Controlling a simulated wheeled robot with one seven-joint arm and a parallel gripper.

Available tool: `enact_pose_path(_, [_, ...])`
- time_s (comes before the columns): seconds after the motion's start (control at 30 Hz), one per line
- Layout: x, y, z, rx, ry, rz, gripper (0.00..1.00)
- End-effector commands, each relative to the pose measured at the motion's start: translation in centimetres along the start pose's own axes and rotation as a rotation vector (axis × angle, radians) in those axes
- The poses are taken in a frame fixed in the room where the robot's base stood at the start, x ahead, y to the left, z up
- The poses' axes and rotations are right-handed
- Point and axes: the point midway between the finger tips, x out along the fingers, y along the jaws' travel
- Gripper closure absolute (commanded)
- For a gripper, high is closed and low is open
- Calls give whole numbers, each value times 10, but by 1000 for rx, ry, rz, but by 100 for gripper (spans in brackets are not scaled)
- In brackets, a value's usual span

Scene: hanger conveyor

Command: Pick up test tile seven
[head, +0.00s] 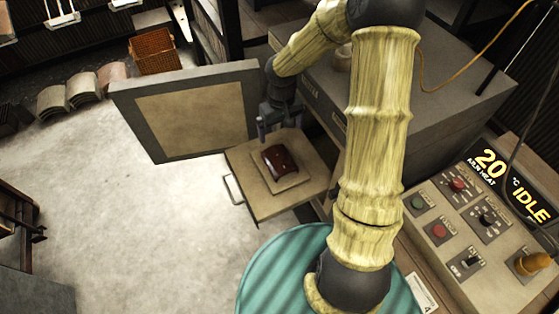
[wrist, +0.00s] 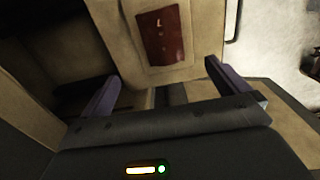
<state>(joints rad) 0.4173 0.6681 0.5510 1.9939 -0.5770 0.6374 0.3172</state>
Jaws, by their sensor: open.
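A dark red-brown curved tile (head: 281,161) lies on a pale square slab on the pulled-out shelf of the open kiln-like cabinet. In the wrist view the tile (wrist: 163,38) shows a small pale mark like a turned 7 and fainter marks; I cannot read them surely. My gripper (head: 275,122) is just behind the tile in the head view, above the shelf. In the wrist view my gripper (wrist: 163,84) has its two purple fingers wide apart, with nothing between them. The tile is ahead of the fingertips and apart from them.
The shelf (head: 262,211) has a metal handle at its left. The cabinet door (head: 190,105) stands open beside it. A control panel (head: 470,215) at the right reads 20 °C and IDLE. A striped teal round surface (head: 270,275) is at the front.

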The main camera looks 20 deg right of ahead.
Motion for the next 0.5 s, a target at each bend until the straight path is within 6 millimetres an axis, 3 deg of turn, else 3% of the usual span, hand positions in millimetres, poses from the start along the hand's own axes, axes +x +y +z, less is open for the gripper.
enact_pose_path(0.5, [91, -1, 1, -2, -3, -1, 0])
